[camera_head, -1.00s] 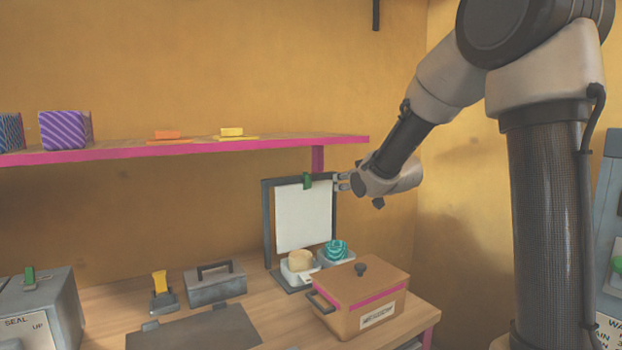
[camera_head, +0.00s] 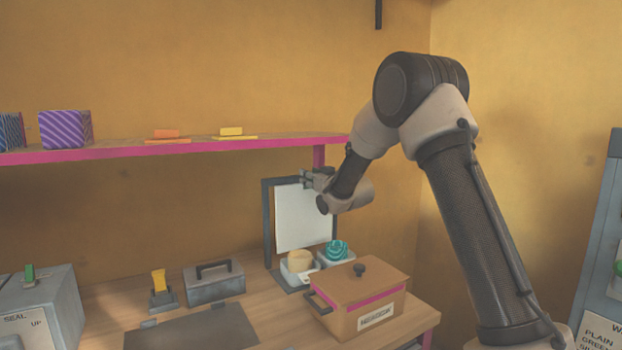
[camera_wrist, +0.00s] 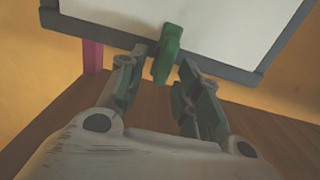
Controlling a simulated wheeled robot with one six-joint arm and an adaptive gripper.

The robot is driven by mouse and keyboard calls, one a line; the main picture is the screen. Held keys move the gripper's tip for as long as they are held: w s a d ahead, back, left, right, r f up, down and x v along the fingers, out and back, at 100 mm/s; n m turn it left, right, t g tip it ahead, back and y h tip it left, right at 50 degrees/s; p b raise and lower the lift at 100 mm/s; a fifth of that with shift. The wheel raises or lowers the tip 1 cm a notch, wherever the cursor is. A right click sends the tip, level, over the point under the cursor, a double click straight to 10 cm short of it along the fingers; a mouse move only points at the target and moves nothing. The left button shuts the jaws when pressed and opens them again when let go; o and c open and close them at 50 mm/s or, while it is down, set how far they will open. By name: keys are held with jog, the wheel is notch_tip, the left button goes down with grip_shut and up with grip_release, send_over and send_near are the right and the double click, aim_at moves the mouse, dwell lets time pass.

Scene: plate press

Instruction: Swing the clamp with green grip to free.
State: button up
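A green grip (camera_wrist: 166,52) sits on the top bar of a dark upright frame (camera_head: 267,220) that holds a white sheet (camera_head: 300,222). In the wrist view the frame's bar (camera_wrist: 105,33) runs across the top, and the grip hangs over it. My gripper (camera_wrist: 159,66) is open, with one finger on each side of the grip. Gaps show between the fingers and the grip. In the head view my gripper (camera_head: 308,180) is at the frame's top and hides the green grip.
A pink-edged shelf (camera_head: 250,145) runs just above the frame. Below stand a cream item (camera_head: 299,261), a teal item (camera_head: 337,249) and a lidded brown box (camera_head: 360,290). Another green lever (camera_head: 29,275) is on the grey SEAL machine (camera_head: 45,305) at left.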

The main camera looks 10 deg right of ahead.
grip_shut()
jog(key=shift+n, duration=0.3)
jog(key=n, duration=0.5)
jog(key=a+f+n, duration=0.1)
jog(key=n, duration=0.5)
jog(key=f+n, duration=0.1)
jog(key=n, duration=0.5)
jog(key=shift+s+a, duration=0.35)
jog(key=shift+a, duration=0.05)
jog(key=shift+n, duration=0.3)
grip_release()
